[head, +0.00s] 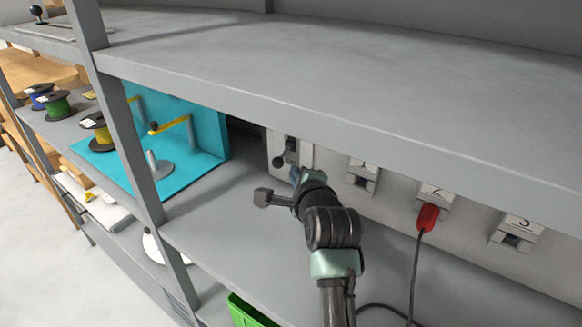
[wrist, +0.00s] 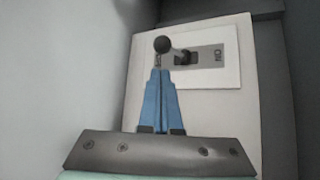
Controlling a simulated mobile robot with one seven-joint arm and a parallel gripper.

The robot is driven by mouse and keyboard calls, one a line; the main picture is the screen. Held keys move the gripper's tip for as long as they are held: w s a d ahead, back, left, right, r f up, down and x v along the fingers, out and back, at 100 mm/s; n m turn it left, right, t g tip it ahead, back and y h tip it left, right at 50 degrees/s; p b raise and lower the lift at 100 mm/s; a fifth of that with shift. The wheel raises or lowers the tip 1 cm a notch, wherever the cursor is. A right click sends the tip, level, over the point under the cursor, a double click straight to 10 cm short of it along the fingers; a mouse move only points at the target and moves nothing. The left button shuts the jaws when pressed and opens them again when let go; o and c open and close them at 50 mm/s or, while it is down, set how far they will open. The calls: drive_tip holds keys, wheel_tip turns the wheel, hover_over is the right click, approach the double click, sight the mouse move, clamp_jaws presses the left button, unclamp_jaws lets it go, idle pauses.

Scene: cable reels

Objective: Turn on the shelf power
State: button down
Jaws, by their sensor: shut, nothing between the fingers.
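The power switch is a pale plate (wrist: 228,75) on the panel, with a dark slot and a lever ending in a black ball knob (wrist: 162,45). "ON" is printed at the plate's right end in the wrist view; the knob sits toward the opposite end. In the head view the knob (head: 279,162) shows at the left end of the panel, under the upper shelf. My gripper (wrist: 160,72) is shut and empty, its blue fingertips just below the knob in the wrist view. I cannot tell whether they touch. In the head view my gripper (head: 295,175) partly covers the switch's lower area.
Numbered sockets (head: 364,175) line the panel to the right; a red plug (head: 428,217) with a black cable sits in socket 2. The upper shelf (head: 330,85) hangs over the arm. A shelf post (head: 130,150), cyan stand (head: 205,125) and cable reels (head: 57,105) are left.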

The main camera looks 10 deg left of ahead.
sight(278, 163)
drive_tip(key=shift+x, duration=2.75)
drive_tip(key=shift+s+r, duration=0.1)
drive_tip(key=shift+r, duration=0.05)
drive_tip(key=shift+p, duration=0.75)
drive_tip(key=shift+s+a+r+m+g+p, duration=0.15)
drive_tip(key=shift+r+m+g+p, duration=0.15)
drive_tip(key=shift+g+p, duration=0.45)
